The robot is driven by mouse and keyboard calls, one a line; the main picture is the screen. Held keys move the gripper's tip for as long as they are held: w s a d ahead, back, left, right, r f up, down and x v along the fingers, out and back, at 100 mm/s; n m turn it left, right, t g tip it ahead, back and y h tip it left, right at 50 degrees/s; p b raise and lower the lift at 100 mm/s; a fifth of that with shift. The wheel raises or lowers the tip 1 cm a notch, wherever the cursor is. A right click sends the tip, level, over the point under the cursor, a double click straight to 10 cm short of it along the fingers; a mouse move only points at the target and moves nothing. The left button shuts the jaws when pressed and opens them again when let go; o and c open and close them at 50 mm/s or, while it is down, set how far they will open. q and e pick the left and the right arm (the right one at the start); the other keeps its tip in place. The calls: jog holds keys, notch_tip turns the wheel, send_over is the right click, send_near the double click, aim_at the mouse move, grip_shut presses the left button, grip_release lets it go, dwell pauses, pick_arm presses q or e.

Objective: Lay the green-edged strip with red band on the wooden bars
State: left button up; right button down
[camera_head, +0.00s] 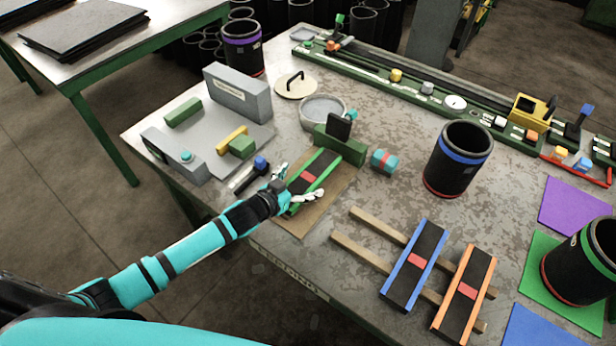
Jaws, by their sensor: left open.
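The green-edged strip (322,163) is black with a red band across its middle. It lies on a brown board near the table's front edge. My left gripper (303,182) is open at the strip, with one finger toward each long side; I cannot tell whether they touch it. The gripper hides part of the strip's near end. Two wooden bars (360,252) lie side by side to the right of the board. Their left ends are bare. A blue-edged strip (429,240) and an orange-edged strip (477,266) lie across their right part. My right gripper is out of view.
A green block with a black plate (340,128) stands at the strip's far end. A teal block with a red band (384,161) and a black sleeve with a blue ring (457,160) stand behind the bars. A grey fixture (240,95) is at the back left.

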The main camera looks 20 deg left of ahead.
aim_at(307, 179)
pick_arm(q)
jog(key=shift+x, duration=1.6)
jog(key=shift+s, duration=0.1)
jog(key=shift+c, duration=0.2)
jog(key=shift+c, duration=1.2)
jog(key=c, duration=1.1)
jog(key=shift+o, duration=0.2)
jog(key=shift+r, duration=0.15)
